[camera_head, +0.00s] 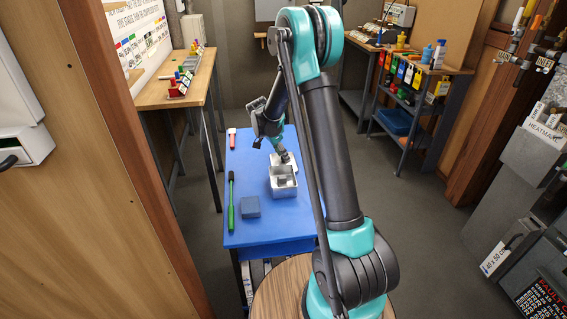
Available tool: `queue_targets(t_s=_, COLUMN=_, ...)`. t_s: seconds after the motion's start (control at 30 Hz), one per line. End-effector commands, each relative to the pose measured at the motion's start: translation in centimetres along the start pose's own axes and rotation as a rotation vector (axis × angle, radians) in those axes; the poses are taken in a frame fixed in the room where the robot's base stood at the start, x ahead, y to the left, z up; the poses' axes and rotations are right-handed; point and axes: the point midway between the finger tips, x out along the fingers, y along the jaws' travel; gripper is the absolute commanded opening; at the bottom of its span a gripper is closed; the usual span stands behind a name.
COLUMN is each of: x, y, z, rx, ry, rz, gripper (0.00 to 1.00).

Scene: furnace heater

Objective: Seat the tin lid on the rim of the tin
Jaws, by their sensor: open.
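A silvery, box-shaped tin (284,192) with an open top stands on the blue table, left of my arm's lower link. Something small and grey shows inside it. A second pale metal piece (276,162) lies directly behind the tin, under my gripper. It may be the tin lid, but it is too small and too covered to be sure. My gripper (284,157) points down at this piece from behind the tin. Its jaws are open. I cannot tell whether a fingertip touches the metal. No lid shows clearly on the tin's rim.
The blue table (260,232) also bears a blue-grey block (250,207), a green-handled tool (231,205) and a red-and-white item (231,138). A wooden bench (168,90) stands back left, and a shelf unit (405,120) stands back right. The table's left middle is clear.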

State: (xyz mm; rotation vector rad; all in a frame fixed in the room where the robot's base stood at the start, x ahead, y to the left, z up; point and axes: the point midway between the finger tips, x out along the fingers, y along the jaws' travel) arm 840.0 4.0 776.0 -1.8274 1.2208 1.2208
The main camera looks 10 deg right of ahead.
Motion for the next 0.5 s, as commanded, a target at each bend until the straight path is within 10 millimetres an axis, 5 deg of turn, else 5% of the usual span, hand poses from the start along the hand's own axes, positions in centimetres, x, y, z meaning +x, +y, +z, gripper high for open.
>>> queue_targets(t_s=0.1, x=-0.03, y=0.0, z=0.01, rx=0.0, ry=0.0, rz=0.0, gripper=0.41)
queue_targets(t_s=0.43, x=-0.05, y=-0.01, z=0.01, rx=0.0, ry=0.0, rz=0.0, gripper=0.0)
queue_targets(t_s=0.5, x=-0.05, y=-0.01, z=0.01, rx=0.0, ry=0.0, rz=0.0, gripper=0.0)
